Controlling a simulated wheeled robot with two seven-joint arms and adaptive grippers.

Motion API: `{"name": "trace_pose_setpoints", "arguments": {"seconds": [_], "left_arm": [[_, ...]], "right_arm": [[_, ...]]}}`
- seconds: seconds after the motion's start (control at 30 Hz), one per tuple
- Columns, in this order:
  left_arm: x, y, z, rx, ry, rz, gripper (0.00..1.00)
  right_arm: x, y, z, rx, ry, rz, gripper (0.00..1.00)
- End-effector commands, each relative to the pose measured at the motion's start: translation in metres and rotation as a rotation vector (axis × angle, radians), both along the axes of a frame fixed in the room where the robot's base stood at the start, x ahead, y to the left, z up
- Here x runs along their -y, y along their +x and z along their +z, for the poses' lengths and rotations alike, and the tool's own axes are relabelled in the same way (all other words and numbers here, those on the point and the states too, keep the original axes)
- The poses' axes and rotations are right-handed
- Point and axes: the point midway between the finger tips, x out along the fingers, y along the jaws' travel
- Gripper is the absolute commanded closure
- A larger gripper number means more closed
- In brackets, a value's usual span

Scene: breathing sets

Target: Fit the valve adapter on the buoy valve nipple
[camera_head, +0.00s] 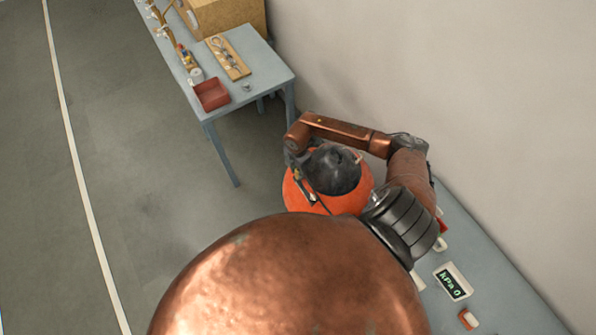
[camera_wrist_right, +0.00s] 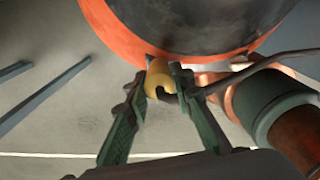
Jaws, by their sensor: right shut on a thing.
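The buoy (camera_head: 300,197) is a large orange ball with a black top (camera_head: 333,170), below the bend of my right arm in the head view. In the right wrist view its orange side (camera_wrist_right: 110,32) and dark part (camera_wrist_right: 200,22) fill the top. My right gripper (camera_head: 304,188) is at the buoy's left side. In the wrist view its green fingers (camera_wrist_right: 160,88) are shut on a small yellow rounded piece, seemingly the valve adapter (camera_wrist_right: 158,72), close under the buoy's edge. I cannot tell whether they touch. The valve nipple is not clearly visible. My left gripper is not in view.
A dark hose (camera_wrist_right: 255,66) runs right from the fingers. A bench with a gauge display (camera_head: 452,283) lies at lower right. Another table (camera_head: 265,70) at the back holds a red tray (camera_head: 212,95), a wooden board (camera_head: 228,58) and a box. The left floor is clear.

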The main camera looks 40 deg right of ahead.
Motion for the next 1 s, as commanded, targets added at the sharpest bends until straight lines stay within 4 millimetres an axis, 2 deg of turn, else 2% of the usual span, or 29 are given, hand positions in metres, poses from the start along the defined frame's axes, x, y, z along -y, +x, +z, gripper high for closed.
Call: {"name": "trace_pose_setpoints", "arguments": {"seconds": [0.3,0.33,0.6,0.87,1.0], "left_arm": [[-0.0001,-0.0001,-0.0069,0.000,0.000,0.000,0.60],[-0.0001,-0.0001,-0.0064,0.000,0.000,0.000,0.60],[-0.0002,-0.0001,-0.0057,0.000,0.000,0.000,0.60],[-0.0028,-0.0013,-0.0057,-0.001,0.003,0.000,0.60],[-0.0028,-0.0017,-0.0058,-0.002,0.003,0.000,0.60]], "right_arm": [[0.0000,0.0005,-0.0098,0.001,0.000,0.000,1.00],[-0.0001,0.0006,-0.0093,0.001,0.000,0.000,0.77],[0.0002,0.0003,-0.0087,0.001,0.000,0.000,0.58],[0.0003,-0.0001,-0.0087,0.000,0.000,0.000,0.58],[0.0009,0.0007,-0.0003,0.002,-0.001,0.001,0.58]]}}
